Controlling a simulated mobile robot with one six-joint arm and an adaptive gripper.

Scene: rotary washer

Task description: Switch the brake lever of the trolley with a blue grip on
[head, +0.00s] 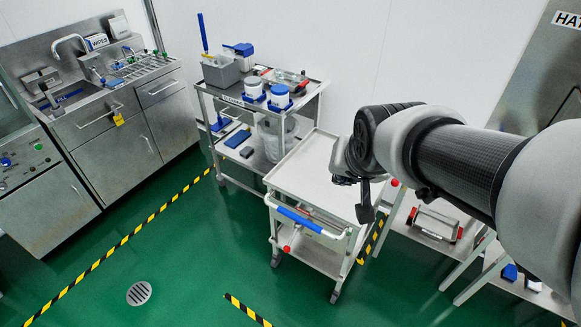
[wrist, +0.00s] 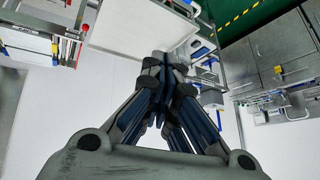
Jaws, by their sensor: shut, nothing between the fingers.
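The trolley (head: 318,165) with a blue grip (head: 300,220) stands in the middle of the head view, with an empty pale top tray. A small red knob (head: 287,248) shows just below the grip, at the trolley's front left; it looks like the end of the brake lever, whose arm is hard to make out. My gripper (head: 366,212) is shut and empty, pointing down at the right front corner of this trolley, to the right of the grip and apart from the knob. In the wrist view my gripper's fingers (wrist: 164,62) meet in front of a pale tray.
A loaded steel cart (head: 262,95) stands behind the trolley. To its right, partly behind my arm, is another cart with a red knob (head: 394,182) and a red-ended case (head: 435,225). A sink counter (head: 100,110) is at left. Green floor with a drain (head: 139,293) is free in front.

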